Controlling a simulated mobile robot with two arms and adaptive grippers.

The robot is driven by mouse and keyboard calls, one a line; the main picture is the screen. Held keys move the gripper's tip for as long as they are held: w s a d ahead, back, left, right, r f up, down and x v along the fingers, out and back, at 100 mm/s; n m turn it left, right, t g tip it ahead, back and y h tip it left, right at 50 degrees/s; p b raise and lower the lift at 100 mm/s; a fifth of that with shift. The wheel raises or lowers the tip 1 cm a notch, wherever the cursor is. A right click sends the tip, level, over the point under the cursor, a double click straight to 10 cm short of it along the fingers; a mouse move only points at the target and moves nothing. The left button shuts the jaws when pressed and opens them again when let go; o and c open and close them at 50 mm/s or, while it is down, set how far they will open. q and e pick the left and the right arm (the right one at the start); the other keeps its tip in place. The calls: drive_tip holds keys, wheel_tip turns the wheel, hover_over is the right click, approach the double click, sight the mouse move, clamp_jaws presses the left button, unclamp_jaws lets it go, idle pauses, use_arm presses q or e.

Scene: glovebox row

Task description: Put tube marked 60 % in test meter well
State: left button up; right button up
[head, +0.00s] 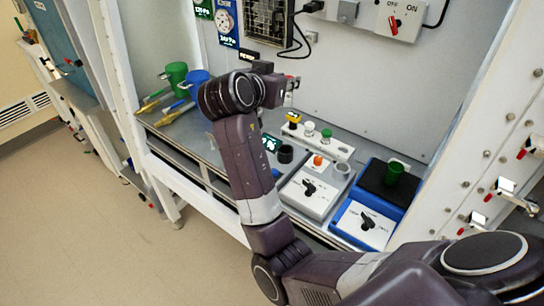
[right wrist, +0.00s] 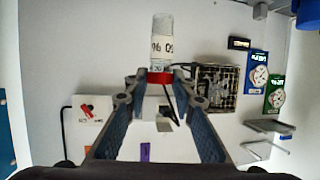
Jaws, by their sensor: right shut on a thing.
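My right gripper (right wrist: 160,80) is shut on a pale tube (right wrist: 161,42) with a red band or cap, and "60 %" reads upside down on its side in the right wrist view. In the head view the right gripper (head: 286,86) is raised over the back of the bench, left of centre. The tube is mostly hidden there. Below stands a white rack (head: 340,150) with yellow-, white- and green-topped tubes. I cannot tell which opening is the meter well.
Green and blue mugs (head: 177,76) stand at the left back. A wall switch box (head: 393,22) and a white post edge the bench.

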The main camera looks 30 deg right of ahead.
sight(286, 104)
drive_tip(key=f, duration=0.2)
drive_tip(key=f+p, duration=0.1)
drive_tip(key=f, duration=0.4)
drive_tip(key=shift+w+d+f, duration=0.1)
drive_tip(key=shift+w+d, duration=0.05)
drive_tip(key=shift+d, duration=0.15)
wheel_tip(286, 104, down, 12)
drive_tip(key=p, duration=0.3)
drive_tip(key=shift+a+r, duration=0.1)
drive_tip(key=shift+r, duration=0.1)
drive_tip(key=shift+f, duration=0.2)
use_arm(q)
drive_tip(key=r, duration=0.1)
drive_tip(key=w+r, duration=0.1)
drive_tip(key=w+d+r, duration=0.1)
drive_tip(key=r, duration=0.1)
drive_tip(key=shift+w+d+r, duration=0.1)
use_arm(e)
drive_tip(key=shift+f+b, duration=0.2)
drive_tip(key=shift+b, duration=0.15)
drive_tip(key=o, duration=1)
drive_tip(key=shift+r, duration=0.1)
use_arm(q)
drive_tip(key=shift+s+f, duration=0.2)
drive_tip(key=shift+s, duration=0.05)
